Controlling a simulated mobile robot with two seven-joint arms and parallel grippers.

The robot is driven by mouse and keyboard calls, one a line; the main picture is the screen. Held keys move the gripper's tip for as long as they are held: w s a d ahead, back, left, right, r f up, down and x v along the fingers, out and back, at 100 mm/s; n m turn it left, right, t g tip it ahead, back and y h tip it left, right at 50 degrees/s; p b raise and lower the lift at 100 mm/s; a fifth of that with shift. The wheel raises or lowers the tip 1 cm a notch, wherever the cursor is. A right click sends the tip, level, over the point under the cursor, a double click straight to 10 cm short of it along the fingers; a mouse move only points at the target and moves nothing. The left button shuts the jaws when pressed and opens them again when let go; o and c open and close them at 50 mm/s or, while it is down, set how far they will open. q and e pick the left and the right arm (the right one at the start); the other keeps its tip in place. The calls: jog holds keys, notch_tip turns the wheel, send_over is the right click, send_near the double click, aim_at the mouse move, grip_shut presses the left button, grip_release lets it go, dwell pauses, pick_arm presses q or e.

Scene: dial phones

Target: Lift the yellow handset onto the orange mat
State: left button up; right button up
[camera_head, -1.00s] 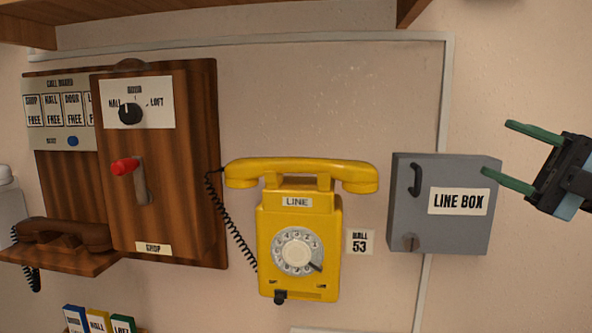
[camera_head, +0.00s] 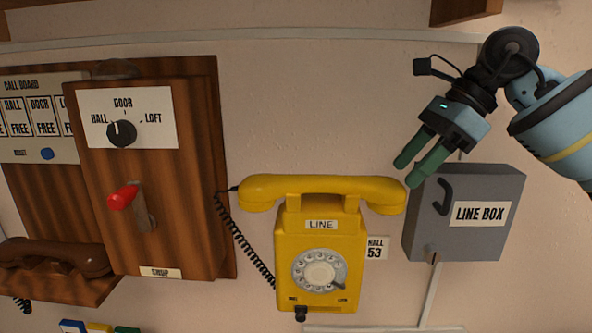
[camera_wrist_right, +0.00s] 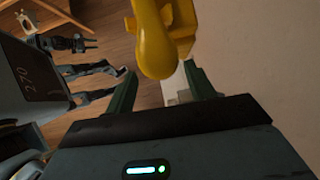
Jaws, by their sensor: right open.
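The yellow handset (camera_head: 322,188) lies across the cradle of the yellow wall dial phone (camera_head: 318,245), its coiled black cord hanging at the left. My right gripper (camera_head: 407,175) is open and empty, with its green fingers pointing down and left just above the handset's right end. In the right wrist view the rounded yellow end of the handset (camera_wrist_right: 158,48) shows ahead, between and beyond the spread fingers (camera_wrist_right: 162,88). I cannot tell whether a finger touches it. I see no orange mat.
A grey line box (camera_head: 465,215) stands out from the wall right of the phone, just below my right gripper. A wooden switch box (camera_head: 155,215) with a red lever (camera_head: 123,197) is at left, beside a brown handset (camera_head: 55,257). The wall above the phone is clear.

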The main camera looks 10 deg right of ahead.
aim_at(325, 177)
jog(key=shift+w+a+f+g+h, duration=0.2)
jog(key=shift+a+f+g+h, duration=0.1)
jog(key=shift+a+h, duration=0.1)
jog(key=shift+s+a+r+n, duration=0.15)
jog(key=shift+a+n, duration=0.15)
jog(key=shift+a, duration=0.05)
jog(key=w+a, duration=0.1)
jog(key=a, duration=0.2)
jog(key=a+p, duration=0.1)
jog(key=a, duration=0.2)
jog(key=w+a, duration=0.1)
jog(key=a, duration=0.1)
jog(key=shift+w+a, duration=0.3)
jog(key=shift+a, duration=0.1)
jog(key=shift+w+a+p, duration=0.15)
jog(key=shift+a+p, duration=0.05)
jog(key=shift+a, duration=0.4)
jog(key=shift+w+a+p, duration=0.15)
jog(key=shift+a+p, duration=0.05)
jog(key=shift+a, duration=0.35)
jog(key=x, duration=0.2)
jog(key=shift+f, duration=0.3)
pick_arm(q)
jog(key=r, duration=0.1)
jog(key=w+r, duration=0.1)
jog(key=shift+a+r+n+y, duration=0.1)
jog(key=shift+r+n+y, duration=0.2)
jog(key=shift+r+n, duration=0.1)
pick_arm(e)
jog(key=shift+f, duration=0.2)
